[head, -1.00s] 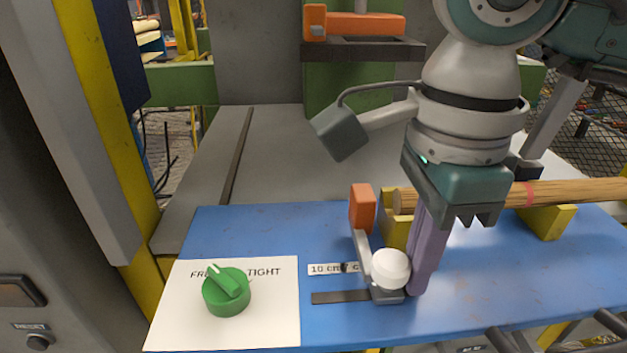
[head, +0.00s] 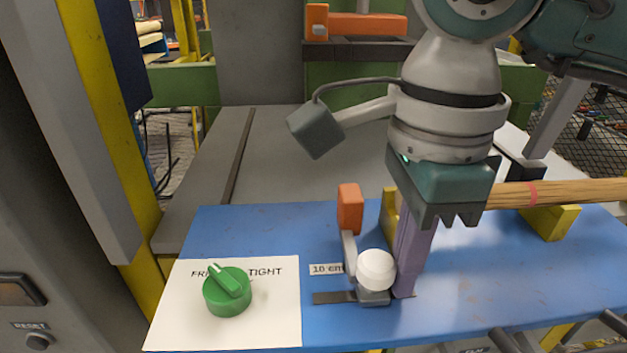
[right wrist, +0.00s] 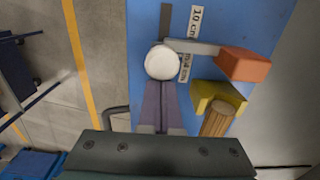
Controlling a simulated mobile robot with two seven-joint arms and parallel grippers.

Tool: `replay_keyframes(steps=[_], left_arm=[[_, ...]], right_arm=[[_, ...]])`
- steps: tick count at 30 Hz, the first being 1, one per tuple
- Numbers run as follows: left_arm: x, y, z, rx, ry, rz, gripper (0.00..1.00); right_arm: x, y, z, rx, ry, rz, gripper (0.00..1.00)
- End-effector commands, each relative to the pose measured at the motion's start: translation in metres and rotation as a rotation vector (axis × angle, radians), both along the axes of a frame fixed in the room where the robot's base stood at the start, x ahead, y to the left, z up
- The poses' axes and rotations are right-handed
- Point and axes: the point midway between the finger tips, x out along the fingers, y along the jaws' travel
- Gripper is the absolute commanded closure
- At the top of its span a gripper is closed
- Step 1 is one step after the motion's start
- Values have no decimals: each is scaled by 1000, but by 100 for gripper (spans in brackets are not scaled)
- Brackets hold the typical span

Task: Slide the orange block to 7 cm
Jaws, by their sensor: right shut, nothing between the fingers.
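The orange block (head: 350,208) stands upright on a grey arm that joins a slider with a white round knob (head: 376,270). The slider sits on a dark rail (head: 330,297) beside a printed scale strip (head: 325,268), whose "10 cm" end shows. The slider covers the rest of the scale in the head view. My right gripper (head: 405,294) is shut and empty, its purple fingers pointing down right beside the knob's right side. In the right wrist view the fingers (right wrist: 161,108) meet the edge of the knob (right wrist: 162,62); the orange block (right wrist: 243,65) is at right. My left gripper is out of view.
A green dial (head: 227,291) sits on a white card marked "TIGHT" at left. A wooden rod (head: 560,192) rests on yellow supports (head: 550,222) behind and right of my gripper. The blue board (head: 250,228) is clear behind the card.

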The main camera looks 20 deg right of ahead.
Motion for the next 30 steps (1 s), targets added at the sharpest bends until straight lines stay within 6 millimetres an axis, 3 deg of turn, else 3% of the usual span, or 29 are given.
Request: replay_keyframes(steps=[10,30], left_arm=[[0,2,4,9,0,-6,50],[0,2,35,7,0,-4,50]], right_arm=[[0,1,6,0,0,0,100],[-1,-7,50,-1,-1,-1,100]])
